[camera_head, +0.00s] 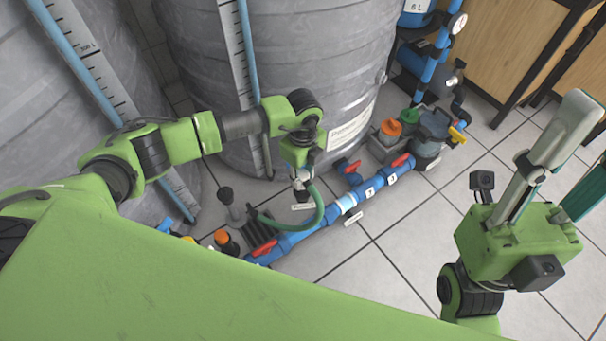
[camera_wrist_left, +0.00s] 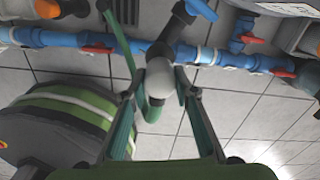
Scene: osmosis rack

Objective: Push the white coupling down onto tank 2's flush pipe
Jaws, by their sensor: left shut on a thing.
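The white coupling (camera_wrist_left: 158,80) shows in the left wrist view as a small pale round piece between the fingertips. My left gripper (camera_wrist_left: 156,88) is shut on it, with one finger on each side. In the head view my left gripper (camera_head: 301,178) points down above the blue pipe line, in front of the large grey tank. A dark pipe piece (camera_wrist_left: 160,50) lies directly beyond the coupling; I cannot tell whether the two touch or how far the coupling is seated. A green hose (camera_head: 318,212) curves beside the gripper. My right gripper (camera_head: 588,148) is open and empty at the right.
The blue pipe line (camera_head: 335,208) with red valve handles (camera_head: 348,166) runs along the tiled floor. A second grey tank (camera_head: 50,90) stands at the left. A pump (camera_head: 432,125) sits at the line's far end. Floor tiles (camera_head: 400,240) are clear in front.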

